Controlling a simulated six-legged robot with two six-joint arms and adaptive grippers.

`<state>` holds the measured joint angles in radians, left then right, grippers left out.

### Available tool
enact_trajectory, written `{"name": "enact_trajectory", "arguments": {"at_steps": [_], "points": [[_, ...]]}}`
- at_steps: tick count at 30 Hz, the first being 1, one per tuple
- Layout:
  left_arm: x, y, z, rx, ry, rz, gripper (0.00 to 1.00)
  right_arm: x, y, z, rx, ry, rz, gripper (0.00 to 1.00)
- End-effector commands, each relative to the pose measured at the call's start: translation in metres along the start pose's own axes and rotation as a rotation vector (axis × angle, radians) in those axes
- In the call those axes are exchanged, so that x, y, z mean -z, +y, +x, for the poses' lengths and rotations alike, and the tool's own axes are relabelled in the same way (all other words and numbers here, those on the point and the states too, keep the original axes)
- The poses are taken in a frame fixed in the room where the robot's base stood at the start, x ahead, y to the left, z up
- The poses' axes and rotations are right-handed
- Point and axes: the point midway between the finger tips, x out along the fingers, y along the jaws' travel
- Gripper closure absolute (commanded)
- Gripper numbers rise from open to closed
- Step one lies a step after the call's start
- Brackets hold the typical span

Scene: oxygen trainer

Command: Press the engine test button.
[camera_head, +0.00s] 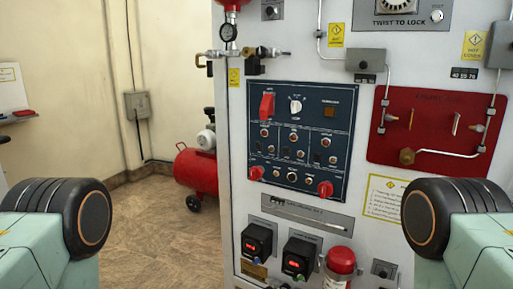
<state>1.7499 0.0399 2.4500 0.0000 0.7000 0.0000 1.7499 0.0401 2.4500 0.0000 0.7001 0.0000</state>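A dark blue control panel (306,139) is set in the white trainer cabinet, a little right of centre. It carries a red switch cover (267,105), a white rotary knob (295,106) and a brown-orange square (329,112) along its top. Rows of small round controls and dark switches lie below, with red knobs at the lower corners. The labels are too small to read, so I cannot tell which control is the engine test button. Neither of my grippers shows. Only teal and black parts of my own body stand at the left and right edges.
Two black boxes with lit buttons, left box (257,242) and right box (299,258), sit below the panel beside a red-capped cylinder (341,262). A red plate (432,130) with pipes is at right. A red compressor tank (196,171) stands behind left. The floor at left is clear.

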Motion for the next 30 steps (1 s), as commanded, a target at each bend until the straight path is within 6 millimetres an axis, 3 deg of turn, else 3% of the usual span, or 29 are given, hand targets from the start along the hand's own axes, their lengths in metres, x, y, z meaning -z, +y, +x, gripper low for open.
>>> {"name": "enact_trajectory", "arguments": {"at_steps": [3, 17, 30], "points": [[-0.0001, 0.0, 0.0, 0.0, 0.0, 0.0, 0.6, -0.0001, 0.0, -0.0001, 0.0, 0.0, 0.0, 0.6], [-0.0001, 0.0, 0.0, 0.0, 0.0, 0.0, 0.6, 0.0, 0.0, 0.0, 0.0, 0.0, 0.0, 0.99], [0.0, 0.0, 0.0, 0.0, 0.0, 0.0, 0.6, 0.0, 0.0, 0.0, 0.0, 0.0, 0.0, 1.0]]}}
